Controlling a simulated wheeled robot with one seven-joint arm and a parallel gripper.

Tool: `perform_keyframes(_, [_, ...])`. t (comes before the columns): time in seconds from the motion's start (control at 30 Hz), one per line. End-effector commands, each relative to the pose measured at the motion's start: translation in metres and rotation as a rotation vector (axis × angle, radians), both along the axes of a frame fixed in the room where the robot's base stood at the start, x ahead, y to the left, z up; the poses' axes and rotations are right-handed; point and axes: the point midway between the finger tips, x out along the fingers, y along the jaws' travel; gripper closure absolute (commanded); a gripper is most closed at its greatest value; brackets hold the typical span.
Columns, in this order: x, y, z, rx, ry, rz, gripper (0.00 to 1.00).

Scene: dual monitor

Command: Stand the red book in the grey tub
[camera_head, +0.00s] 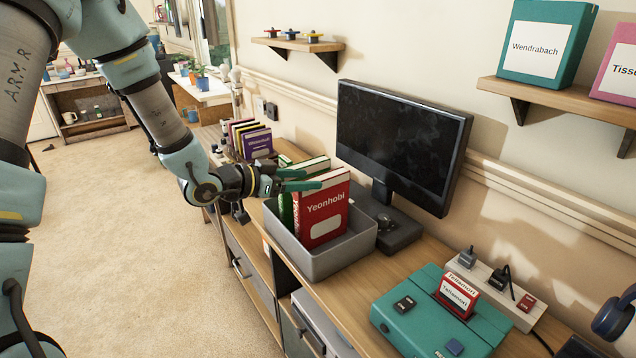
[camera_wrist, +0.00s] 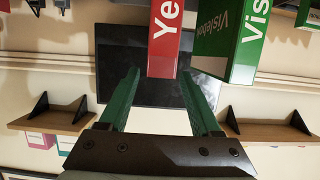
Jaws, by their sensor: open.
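The red book (camera_head: 325,205), labelled "Yeonhobi", stands nearly upright in the grey tub (camera_head: 310,262); the tub's wall hides its lower edge. Its red spine also shows in the wrist view (camera_wrist: 165,42). My gripper (camera_head: 306,180) is open at the book's upper left edge, its green fingers apart. In the wrist view my gripper (camera_wrist: 160,73) has a finger on each side of the spine's near end, with gaps visible. A green book (camera_head: 287,209) is to the left of the red one; its "Visleben" spine shows in the wrist view (camera_wrist: 228,38).
A black monitor (camera_head: 402,142) stands behind the tub. A row of books (camera_head: 250,138) is farther left on the desk. A teal box (camera_head: 430,318) with a small red box and a power strip (camera_head: 495,290) are to the right.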

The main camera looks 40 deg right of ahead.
Motion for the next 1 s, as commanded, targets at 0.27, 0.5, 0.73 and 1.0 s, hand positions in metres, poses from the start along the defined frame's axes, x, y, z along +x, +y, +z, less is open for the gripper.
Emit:
perform_keyframes(0.27, [0.004, 0.048, 0.014, -0.001, -0.001, 0.003, 0.35])
perform_keyframes(0.5, [0.003, 0.062, 0.019, -0.001, 0.001, 0.001, 0.35])
perform_keyframes(0.73, [0.015, 0.069, 0.017, 0.035, -0.011, 0.043, 0.35])
perform_keyframes(1.0, [0.120, 0.214, -0.001, 0.480, 0.003, 0.618, 0.35])
